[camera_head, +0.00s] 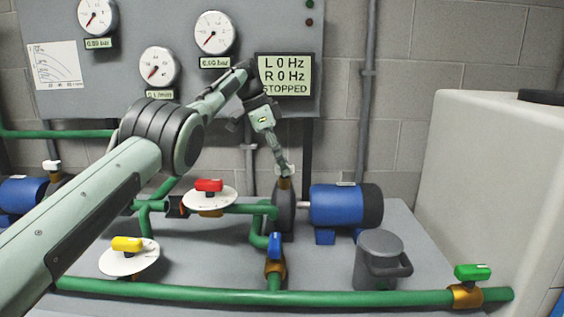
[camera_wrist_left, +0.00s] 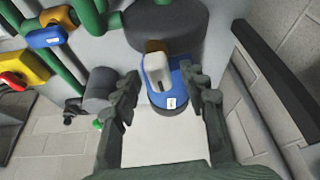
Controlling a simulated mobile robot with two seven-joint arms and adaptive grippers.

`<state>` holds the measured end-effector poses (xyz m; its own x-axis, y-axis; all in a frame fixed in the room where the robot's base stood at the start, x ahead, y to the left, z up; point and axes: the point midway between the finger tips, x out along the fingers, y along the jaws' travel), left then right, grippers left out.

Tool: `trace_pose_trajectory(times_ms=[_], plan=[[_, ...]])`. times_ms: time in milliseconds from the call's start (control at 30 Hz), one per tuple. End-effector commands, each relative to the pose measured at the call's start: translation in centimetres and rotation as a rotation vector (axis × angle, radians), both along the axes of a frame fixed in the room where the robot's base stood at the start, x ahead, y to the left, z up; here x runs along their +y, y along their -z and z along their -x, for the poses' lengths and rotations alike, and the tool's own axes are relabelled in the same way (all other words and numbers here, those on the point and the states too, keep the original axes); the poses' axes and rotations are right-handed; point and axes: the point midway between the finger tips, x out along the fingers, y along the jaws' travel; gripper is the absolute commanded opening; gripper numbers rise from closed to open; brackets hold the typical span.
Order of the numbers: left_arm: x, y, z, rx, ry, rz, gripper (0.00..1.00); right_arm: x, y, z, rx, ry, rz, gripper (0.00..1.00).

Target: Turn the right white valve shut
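The right white valve (camera_head: 284,170) has a white handle on a brass body, on top of the dark round pump beside the right blue motor. In the left wrist view its white handle (camera_wrist_left: 157,72) lies ahead of my left gripper, between the lines of the two fingers. My left gripper (camera_head: 281,160) reaches down to the valve from above and behind, and partly covers it in the head view. In the left wrist view the fingers of the left gripper (camera_wrist_left: 168,97) are spread apart, with no visible contact on the handle. My right gripper is not in view.
Red (camera_head: 209,186), yellow (camera_head: 127,243), blue (camera_head: 275,245) and green (camera_head: 472,272) valves sit on green pipes nearby. A grey can (camera_head: 379,262) stands front right. Another white valve (camera_head: 52,165) is far left. The panel display (camera_head: 285,75) reads L 0 Hz, R 0 Hz, STOPPED.

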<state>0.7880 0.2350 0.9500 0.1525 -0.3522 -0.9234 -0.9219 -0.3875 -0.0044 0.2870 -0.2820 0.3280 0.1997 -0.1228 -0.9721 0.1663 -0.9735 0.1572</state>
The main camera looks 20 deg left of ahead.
Motion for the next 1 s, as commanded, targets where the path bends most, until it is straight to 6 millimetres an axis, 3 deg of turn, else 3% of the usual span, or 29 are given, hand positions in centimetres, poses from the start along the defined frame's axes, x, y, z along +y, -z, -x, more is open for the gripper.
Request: trace_pose_trajectory(times_ms=[167, 333, 500, 800, 1000], plan=[[0.0, 0.0, 0.1, 0.002, 0.001, 0.001, 0.43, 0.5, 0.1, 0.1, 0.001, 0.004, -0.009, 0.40], [0.5, -1.2, 0.3, -0.004, 0.000, 0.002, 0.43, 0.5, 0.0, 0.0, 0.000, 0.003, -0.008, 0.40], [2.7, -0.9, 1.1, 0.000, -0.003, 0.000, 0.43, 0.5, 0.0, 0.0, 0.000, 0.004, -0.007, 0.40], [8.9, -1.0, 3.8, 0.002, -0.004, -0.001, 0.43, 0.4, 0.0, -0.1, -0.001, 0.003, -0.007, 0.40], [11.0, -1.0, 4.7, 0.001, -0.001, 0.001, 0.43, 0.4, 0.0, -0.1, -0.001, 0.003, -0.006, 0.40]])
